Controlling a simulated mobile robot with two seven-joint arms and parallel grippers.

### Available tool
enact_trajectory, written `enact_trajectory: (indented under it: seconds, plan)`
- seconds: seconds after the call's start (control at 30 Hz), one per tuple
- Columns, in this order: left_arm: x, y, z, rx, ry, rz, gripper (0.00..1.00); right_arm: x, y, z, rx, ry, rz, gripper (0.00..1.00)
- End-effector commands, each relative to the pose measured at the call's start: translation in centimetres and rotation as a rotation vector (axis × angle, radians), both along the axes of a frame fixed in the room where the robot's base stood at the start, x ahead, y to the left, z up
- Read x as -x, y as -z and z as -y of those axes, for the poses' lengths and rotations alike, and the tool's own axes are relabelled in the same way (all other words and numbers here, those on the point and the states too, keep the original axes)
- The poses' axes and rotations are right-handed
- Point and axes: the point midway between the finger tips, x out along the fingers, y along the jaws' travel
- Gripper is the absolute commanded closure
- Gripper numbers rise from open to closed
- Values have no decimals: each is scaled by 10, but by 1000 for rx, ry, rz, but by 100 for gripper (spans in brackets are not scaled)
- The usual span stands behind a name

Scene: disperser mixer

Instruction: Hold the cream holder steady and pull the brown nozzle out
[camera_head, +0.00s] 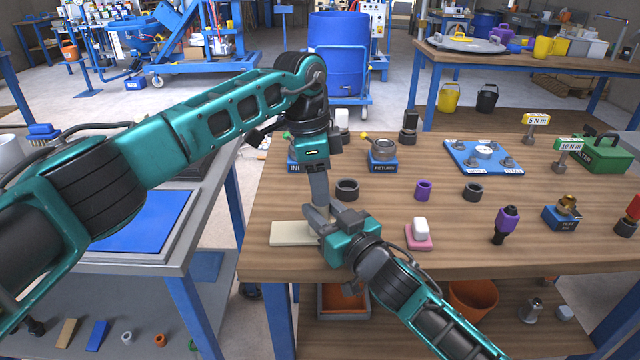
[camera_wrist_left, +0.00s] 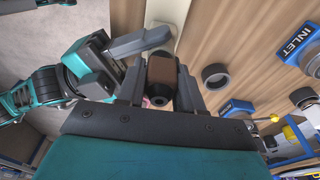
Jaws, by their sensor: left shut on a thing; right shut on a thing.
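The cream holder (camera_head: 290,234) lies on the wooden bench near its front left edge. Its cream surface also shows at the top of the left wrist view (camera_wrist_left: 160,36). My right gripper (camera_head: 322,220) is at the holder's right end, shut on it; the grip is partly hidden. My left gripper (camera_head: 319,203) points down over the same end. In the left wrist view the brown nozzle (camera_wrist_left: 161,72) sits between its two fingers, which are shut on it. The nozzle is hidden in the head view. I cannot tell whether it is still seated in the holder.
A dark ring (camera_head: 347,189) stands just right of my left gripper. A pink pad with a white block (camera_head: 419,232) lies right of my right gripper. The blue INLET block (camera_head: 296,163) and RETURN block (camera_head: 383,163) stand behind. Bare wood lies between these things.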

Motion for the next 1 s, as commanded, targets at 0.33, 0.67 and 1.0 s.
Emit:
enact_trajectory:
  seconds: [0.33,0.67,1.0]
  plan:
    - [0,-16,1,2,0,4,100,0,2,0,2,1,-3,92]
    - [0,-29,1,2,1,2,100,0,2,1,3,1,-3,92]
    - [0,-43,1,1,1,2,100,0,2,1,3,1,-3,92]
